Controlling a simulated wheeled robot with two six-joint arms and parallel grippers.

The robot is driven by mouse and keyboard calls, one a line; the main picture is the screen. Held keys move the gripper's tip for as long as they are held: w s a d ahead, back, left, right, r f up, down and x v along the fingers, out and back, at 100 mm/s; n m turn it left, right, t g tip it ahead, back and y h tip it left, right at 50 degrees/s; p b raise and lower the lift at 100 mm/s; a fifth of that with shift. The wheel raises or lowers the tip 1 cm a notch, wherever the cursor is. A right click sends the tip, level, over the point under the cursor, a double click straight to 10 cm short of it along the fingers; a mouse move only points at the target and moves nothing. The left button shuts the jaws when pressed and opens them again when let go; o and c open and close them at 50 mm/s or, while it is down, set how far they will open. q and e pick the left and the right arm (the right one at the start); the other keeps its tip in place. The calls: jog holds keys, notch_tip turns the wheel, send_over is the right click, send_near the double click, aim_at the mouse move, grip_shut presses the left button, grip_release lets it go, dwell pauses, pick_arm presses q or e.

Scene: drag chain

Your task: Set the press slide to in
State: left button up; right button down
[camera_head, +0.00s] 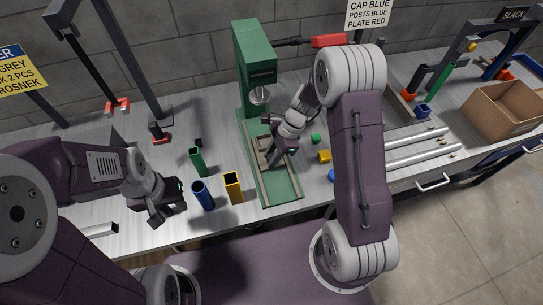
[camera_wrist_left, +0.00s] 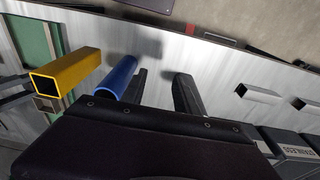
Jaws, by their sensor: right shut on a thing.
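The green press (camera_head: 258,70) stands at the back middle, with its ram (camera_head: 260,95) above a long green base (camera_head: 281,190) with two rails. The press slide (camera_head: 263,152) lies between the rails, just in front of the ram, and is partly hidden by my right gripper. My right gripper (camera_head: 273,160) reaches down over the base and is shut on the slide; its fingertips are hard to make out. My left gripper (camera_head: 167,212) is open and empty at the front left, beside the blue tube; its separated fingers show in the left wrist view (camera_wrist_left: 162,90).
Upright green (camera_head: 197,162), blue (camera_head: 203,195) and yellow (camera_head: 233,187) tubes stand left of the base. A small yellow block (camera_head: 324,157) lies right of it. Silver rods (camera_head: 415,150) and a cardboard box (camera_head: 505,110) are further right. A red-handled lever (camera_head: 328,41) extends from the press.

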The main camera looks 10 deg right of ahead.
aim_at(265, 148)
jog(key=shift+w+r, duration=0.15)
jog(key=shift+w, duration=0.05)
jog(key=w+p, duration=0.3)
jog(key=w, duration=0.1)
jog(key=shift+w+a+p, duration=0.1)
jog(key=shift+w+p, duration=0.2)
jog(key=shift+w, duration=0.05)
jog(key=c, duration=1.1)
grip_release()
jog(key=shift+w, duration=0.1)
